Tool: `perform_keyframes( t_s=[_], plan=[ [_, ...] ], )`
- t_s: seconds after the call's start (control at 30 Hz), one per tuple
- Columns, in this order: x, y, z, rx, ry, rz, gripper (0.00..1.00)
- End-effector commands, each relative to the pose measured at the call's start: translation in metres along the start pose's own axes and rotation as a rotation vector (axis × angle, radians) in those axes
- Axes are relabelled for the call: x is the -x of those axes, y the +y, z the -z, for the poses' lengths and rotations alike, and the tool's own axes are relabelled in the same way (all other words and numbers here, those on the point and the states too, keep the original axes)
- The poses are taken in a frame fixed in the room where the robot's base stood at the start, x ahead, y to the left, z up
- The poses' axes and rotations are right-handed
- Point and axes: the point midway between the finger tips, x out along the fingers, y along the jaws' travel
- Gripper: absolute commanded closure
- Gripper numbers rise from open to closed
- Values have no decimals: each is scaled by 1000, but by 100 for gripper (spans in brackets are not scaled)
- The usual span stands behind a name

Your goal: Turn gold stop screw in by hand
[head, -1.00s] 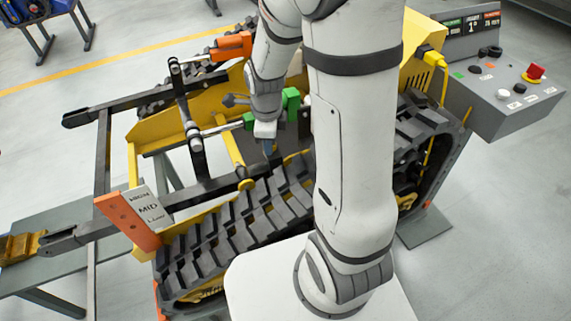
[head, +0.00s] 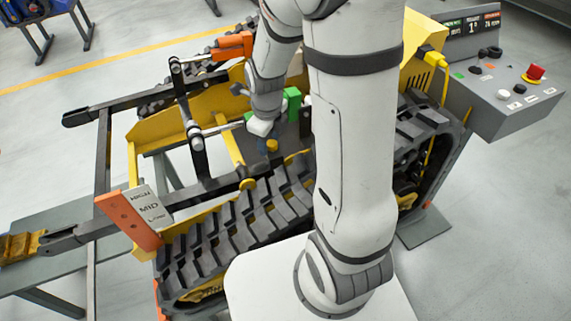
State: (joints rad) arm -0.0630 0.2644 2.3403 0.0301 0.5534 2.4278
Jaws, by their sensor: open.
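A small gold, knob-like piece, which looks like the gold stop screw (head: 272,145), shows inside the yellow carrier frame, just below the green block (head: 292,104). The jaws are open. I cannot tell whether the fingers touch the screw or stand around it. Part of the gripper and the screw's lower end are hidden or too small to make out.
The black rubber track (head: 235,225) lies in front. An orange-edged HIGH/MID/LOW plate (head: 148,210) is at lower left. A grey control box (head: 515,90) with a red button stands right.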

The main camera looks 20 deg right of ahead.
Motion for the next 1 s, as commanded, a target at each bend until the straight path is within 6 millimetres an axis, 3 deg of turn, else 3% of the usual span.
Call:
perform_keyframes(
  t_s=[0.17, 0.5, 0.77, 1.0],
  plan=[
    [0, 1, 0, 84, 1, -1, 53],
    [1, 1, 0, 671, 0, -1, 53],
    [0, 1, 0, 885, 0, -2, 53],
    [0, 1, 0, 1262, 0, -1, 53]
  ],
)
